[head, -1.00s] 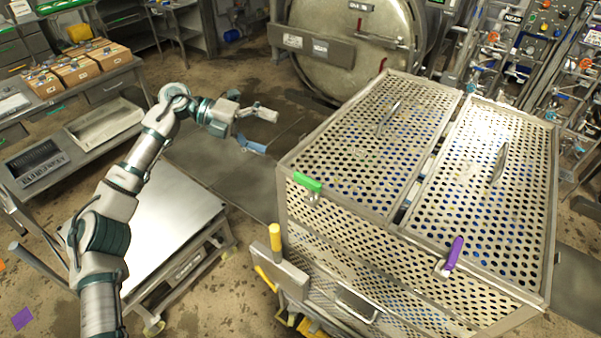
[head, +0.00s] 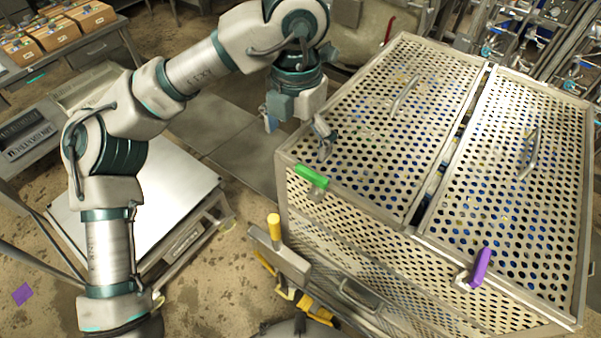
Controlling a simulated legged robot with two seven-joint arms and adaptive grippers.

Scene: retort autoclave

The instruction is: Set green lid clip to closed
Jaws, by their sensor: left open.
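The green lid clip (head: 311,176) sits on the front left top edge of the perforated metal basket (head: 340,232), with its handle lying roughly along the rim. My left gripper (head: 297,133) is open and empty, pointing down. One finger shows over the lid just behind the clip, and the other shows to the left near the basket's left edge. In this view the fingers appear above and behind the clip, apart from it. A purple clip (head: 480,267) stands tilted up on the right half of the same basket front. My right gripper is not in view.
The two perforated lids carry handles (head: 404,97) and (head: 527,153). A cart with a flat steel top (head: 165,215) stands left of the basket. A yellow-gripped lever (head: 274,229) rises at the basket's front left. Boxes (head: 85,18) sit on a bench at upper left.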

